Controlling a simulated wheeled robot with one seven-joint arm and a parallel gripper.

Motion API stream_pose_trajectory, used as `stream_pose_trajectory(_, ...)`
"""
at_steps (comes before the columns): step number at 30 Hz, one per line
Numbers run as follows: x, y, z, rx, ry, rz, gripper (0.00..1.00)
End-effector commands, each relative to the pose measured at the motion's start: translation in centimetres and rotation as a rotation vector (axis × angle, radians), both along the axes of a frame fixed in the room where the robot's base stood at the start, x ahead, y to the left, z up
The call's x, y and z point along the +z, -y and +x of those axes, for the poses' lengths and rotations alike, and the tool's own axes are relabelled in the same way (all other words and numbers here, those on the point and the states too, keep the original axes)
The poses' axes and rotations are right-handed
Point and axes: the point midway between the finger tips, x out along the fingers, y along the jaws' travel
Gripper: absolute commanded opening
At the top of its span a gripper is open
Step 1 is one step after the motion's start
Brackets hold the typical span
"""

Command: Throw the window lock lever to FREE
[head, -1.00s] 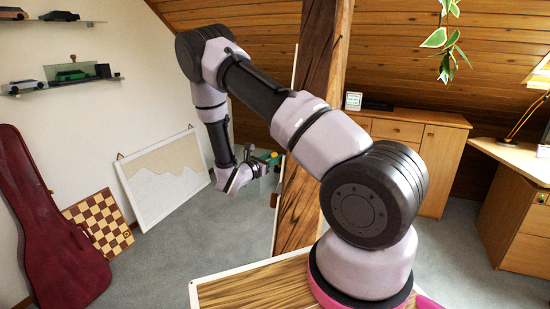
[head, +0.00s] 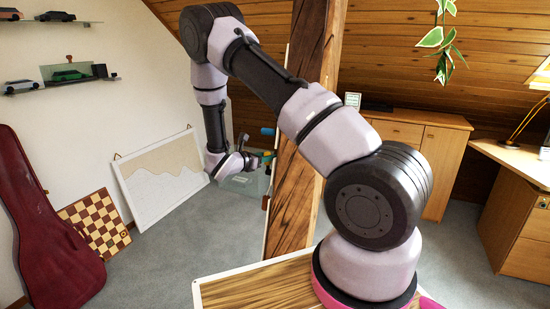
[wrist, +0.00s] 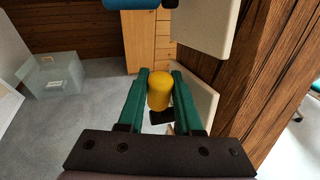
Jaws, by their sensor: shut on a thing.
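A yellow cylindrical knob (wrist: 159,91), which looks like the lever's grip, sits between the green fingers of my gripper (wrist: 160,84) in the wrist view. The fingers are shut on it, one on each side. A small black part shows just below the knob. Pale plates (wrist: 206,22) stand to the right of the fingers, by the timber post (wrist: 270,80). In the head view my gripper (head: 263,158) is just left of the post (head: 308,130), small and partly unclear. No FREE marking can be read.
A blue part (wrist: 135,4) shows at the top of the wrist view, and above my gripper in the head view (head: 268,131). A glassy box (wrist: 52,75) stands on the grey floor. A framed board (head: 160,180) leans on the wall.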

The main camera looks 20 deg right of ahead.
Motion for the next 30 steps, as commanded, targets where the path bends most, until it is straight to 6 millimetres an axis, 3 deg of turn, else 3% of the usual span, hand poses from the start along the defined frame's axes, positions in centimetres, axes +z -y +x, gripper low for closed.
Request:
stream_pose_trajectory(4,0.2,-0.3,0.8,-0.001,-0.091,0.100,0.00)
stream_pose_trajectory(18,-0.8,1.7,2.8,-0.001,-0.397,0.410,0.00)
stream_pose_trajectory(30,-1.9,2.6,3.8,0.000,-0.569,0.580,0.00)
